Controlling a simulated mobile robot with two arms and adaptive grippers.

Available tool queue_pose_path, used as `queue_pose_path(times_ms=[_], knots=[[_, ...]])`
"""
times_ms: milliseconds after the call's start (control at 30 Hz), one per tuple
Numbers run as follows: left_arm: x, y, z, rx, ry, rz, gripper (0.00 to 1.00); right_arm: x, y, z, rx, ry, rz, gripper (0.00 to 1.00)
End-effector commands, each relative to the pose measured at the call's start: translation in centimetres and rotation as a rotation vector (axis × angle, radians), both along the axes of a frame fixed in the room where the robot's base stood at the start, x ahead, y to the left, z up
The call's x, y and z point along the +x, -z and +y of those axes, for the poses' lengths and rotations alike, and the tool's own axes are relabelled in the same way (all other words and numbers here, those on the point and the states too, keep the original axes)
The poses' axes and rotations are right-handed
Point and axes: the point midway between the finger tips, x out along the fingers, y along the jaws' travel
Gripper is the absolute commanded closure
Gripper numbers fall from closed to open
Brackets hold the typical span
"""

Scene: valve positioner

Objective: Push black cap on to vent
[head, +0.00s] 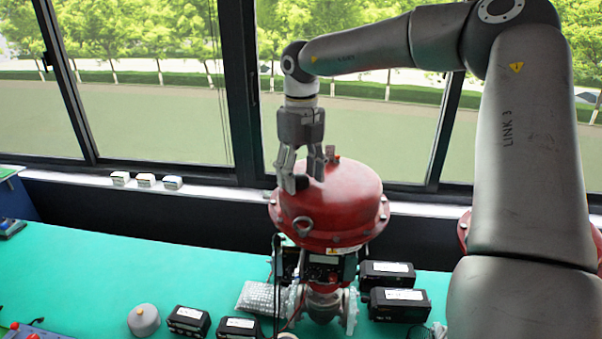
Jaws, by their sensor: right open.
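The red domed valve actuator (352,205) stands on the green bench. A small upright fitting (331,153) shows at the top of the dome, just right of my gripper; I cannot tell whether it is the vent. My right gripper (305,182) points down in front of the dome's upper left part, with its fingers spread open. I cannot tell whether the fingertips touch the dome. I cannot make out the black cap; it may be hidden or too small to tell. My left gripper is not in view.
Black boxes (387,274) stand right of the valve, and others (188,321) in front left. A grey knob-like part (144,320) and a bubble-wrap packet (257,298) lie on the green bench (130,270). The bench's left part is mostly clear. Windows stand behind.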

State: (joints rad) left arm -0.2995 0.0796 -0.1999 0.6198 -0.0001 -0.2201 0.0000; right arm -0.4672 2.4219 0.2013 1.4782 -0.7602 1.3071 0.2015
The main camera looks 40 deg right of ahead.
Motion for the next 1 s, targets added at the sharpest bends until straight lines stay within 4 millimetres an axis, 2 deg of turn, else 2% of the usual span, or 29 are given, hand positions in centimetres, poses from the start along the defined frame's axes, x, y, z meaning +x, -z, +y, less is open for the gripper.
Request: queue_pose_path(times_ms=[167, 267, 600, 700, 833, 1000], knots=[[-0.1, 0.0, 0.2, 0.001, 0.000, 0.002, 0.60, 0.0, -0.4, 0.0, 0.000, 0.000, -0.002, 0.44], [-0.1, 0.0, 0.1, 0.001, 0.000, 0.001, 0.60, 0.1, -1.5, 0.0, -0.001, 0.001, -0.003, 0.44], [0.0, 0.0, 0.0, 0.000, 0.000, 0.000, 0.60, 0.1, -8.6, -0.1, -0.003, 0.001, -0.005, 0.44], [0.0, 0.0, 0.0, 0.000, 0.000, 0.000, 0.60, 0.1, -10.2, 0.0, -0.001, 0.001, -0.003, 0.44], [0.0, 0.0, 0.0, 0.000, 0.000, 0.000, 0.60, 0.0, -11.5, 0.0, -0.001, 0.000, -0.001, 0.44], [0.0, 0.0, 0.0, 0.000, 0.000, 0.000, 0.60, 0.0, -12.0, 0.0, 0.000, 0.000, 0.000, 0.44]])
